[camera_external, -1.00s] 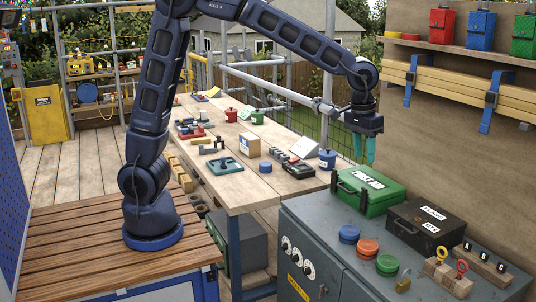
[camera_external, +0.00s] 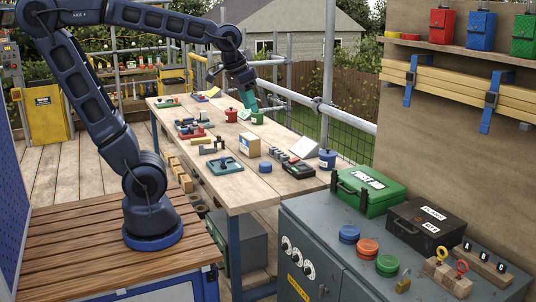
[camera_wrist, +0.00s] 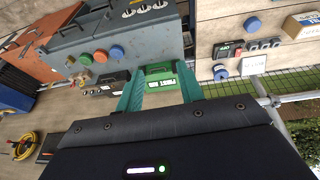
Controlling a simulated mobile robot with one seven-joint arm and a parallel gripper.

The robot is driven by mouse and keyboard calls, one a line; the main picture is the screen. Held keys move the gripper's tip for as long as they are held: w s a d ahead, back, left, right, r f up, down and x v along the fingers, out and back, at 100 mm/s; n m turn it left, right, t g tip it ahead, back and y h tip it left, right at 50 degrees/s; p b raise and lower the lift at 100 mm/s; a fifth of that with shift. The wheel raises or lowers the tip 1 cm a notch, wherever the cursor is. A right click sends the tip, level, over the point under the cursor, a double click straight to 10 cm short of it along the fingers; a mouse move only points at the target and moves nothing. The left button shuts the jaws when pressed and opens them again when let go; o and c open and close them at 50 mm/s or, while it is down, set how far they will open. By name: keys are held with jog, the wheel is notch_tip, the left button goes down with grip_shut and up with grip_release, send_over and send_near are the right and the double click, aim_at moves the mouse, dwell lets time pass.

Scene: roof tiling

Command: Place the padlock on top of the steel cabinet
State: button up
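The brass padlock (camera_external: 403,281) sits on the top of the grey steel cabinet (camera_external: 330,238), at its front edge beside the green round button. The cabinet also shows in the wrist view (camera_wrist: 160,35), where I cannot make out the padlock clearly.
A green case (camera_external: 370,190) and a black case (camera_external: 425,224) stand on the cabinet. Blue, orange (camera_external: 367,249) and green round buttons and a wooden block (camera_external: 447,279) with key rings are near the padlock. The workbench (camera_external: 240,190) holds many small items.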

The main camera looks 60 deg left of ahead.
jog(key=s+a+f, duration=0.3)
jog(key=s+a, duration=0.2)
jog(key=s, duration=0.4)
jog(key=shift+s+t+y, duration=0.15)
jog(key=shift+t+y, duration=0.15)
jog(key=shift+t, duration=0.1)
